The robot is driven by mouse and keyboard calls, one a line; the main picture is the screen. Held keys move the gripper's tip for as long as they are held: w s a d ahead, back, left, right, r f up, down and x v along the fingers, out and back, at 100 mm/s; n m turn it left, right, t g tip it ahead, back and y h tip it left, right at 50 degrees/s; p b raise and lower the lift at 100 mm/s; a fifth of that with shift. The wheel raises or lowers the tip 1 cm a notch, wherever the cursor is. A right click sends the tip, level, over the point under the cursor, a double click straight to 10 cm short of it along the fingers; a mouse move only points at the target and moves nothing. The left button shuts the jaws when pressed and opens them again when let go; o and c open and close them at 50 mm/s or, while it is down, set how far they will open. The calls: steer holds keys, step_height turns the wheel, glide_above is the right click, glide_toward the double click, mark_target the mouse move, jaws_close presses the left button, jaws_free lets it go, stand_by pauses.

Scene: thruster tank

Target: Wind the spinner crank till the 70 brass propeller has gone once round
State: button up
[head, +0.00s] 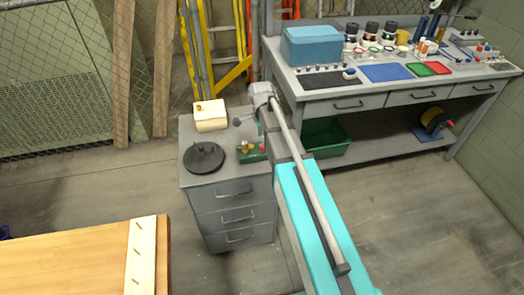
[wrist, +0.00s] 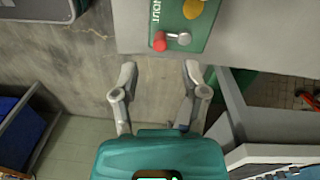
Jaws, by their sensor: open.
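The spinner is a green box (wrist: 196,40) at the top of the wrist view, on the edge of the grey cabinet top. Its crank has a grey arm (wrist: 180,39) lying sideways with a red knob (wrist: 160,41) at its left end. A brass-coloured part (wrist: 193,8), probably the propeller, is cut by the top edge. In the head view the green spinner (head: 250,155) and brass propeller (head: 247,147) are partly hidden by my arm. My gripper (wrist: 159,72) is open and empty, its fingertips apart from the crank, below the red knob in the wrist picture.
The grey drawer cabinet (head: 236,215) also carries a black round base (head: 204,158) and a cream box (head: 210,115). A workbench (head: 330,93) with a blue box (head: 311,46) stands right of it, a green bin (head: 325,137) underneath. A wooden table (head: 80,262) is at lower left.

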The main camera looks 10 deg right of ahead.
steer(key=shift+s+f+b, duration=0.1)
steer(key=shift+f+b, duration=2.3)
steer(key=shift+f, duration=0.3)
jaws_close()
